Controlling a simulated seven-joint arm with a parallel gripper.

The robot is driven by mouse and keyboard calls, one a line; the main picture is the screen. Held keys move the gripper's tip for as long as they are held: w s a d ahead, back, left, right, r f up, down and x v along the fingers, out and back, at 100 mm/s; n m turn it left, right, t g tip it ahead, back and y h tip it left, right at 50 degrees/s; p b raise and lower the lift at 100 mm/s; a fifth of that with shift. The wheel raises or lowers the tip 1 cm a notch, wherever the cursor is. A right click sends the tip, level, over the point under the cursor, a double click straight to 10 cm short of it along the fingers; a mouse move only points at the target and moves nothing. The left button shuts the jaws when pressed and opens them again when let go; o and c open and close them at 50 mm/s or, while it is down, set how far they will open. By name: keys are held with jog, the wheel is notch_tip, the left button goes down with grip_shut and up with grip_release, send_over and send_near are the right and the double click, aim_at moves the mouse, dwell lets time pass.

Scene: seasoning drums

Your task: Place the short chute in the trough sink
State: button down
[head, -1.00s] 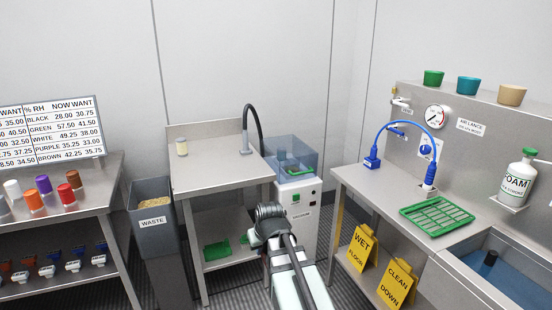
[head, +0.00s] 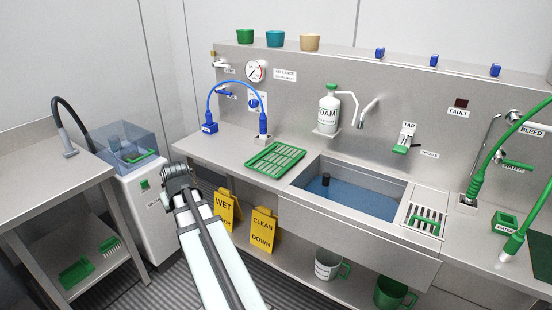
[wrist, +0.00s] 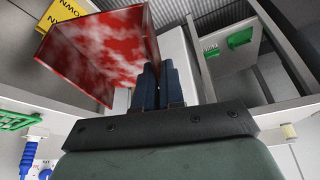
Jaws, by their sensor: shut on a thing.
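The short chute (wrist: 95,52) is a red sheet-like piece with pale smears, in the upper left of the wrist view. My gripper (wrist: 155,78) is shut on the chute's right-hand edge and holds it off the surfaces. In the head view my arm reaches up at left of centre; the fingertips and chute are hidden there. The trough sink (head: 372,177) is set into the steel counter right of centre, with blue water and a dark upright cylinder (head: 326,180) inside. My arm's end is left of the sink and apart from it.
A green rack (head: 275,159) lies left of the sink; a slotted drain panel (head: 408,212) adjoins it on the right. A foam bottle (head: 329,115) and tap (head: 405,138) are behind. A vacuum unit (head: 145,205) stands left.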

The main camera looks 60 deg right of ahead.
jog(key=s+d+r+m+h, duration=0.1)
jog(key=s+d+r+m, duration=0.15)
jog(key=d, duration=0.95)
jog(key=s+d+r+m+g, duration=0.1)
jog(key=s+d+r, duration=0.2)
jog(key=d, duration=0.9)
jog(key=s+d+r+m+h, duration=0.1)
jog(key=s+d+r+m, duration=0.15)
jog(key=d, duration=1.05)
notch_tip(320, 180, up, 4)
jog(key=n+y, duration=0.2)
jog(key=n, duration=0.3)
send_over(267, 158)
jog(key=s, duration=0.2)
jog(key=shift+n+t, duration=0.3)
jog(key=shift+t, duration=0.1)
jog(key=shift+w+a+f, duration=0.1)
jog(key=shift+a+f, duration=0.05)
jog(key=shift+f, duration=1.55)
jog(key=shift+w+a+f, duration=0.1)
jog(key=shift+a+f, duration=0.05)
jog(key=shift+f, duration=1.55)
jog(key=shift+w+a+f, duration=0.1)
jog(key=shift+a+f, duration=0.05)
jog(key=shift+f, duration=1.55)
jog(key=shift+f, duration=0.1)
jog(key=c, duration=1.2)
grip_release()
jog(key=shift+c, duration=0.2)
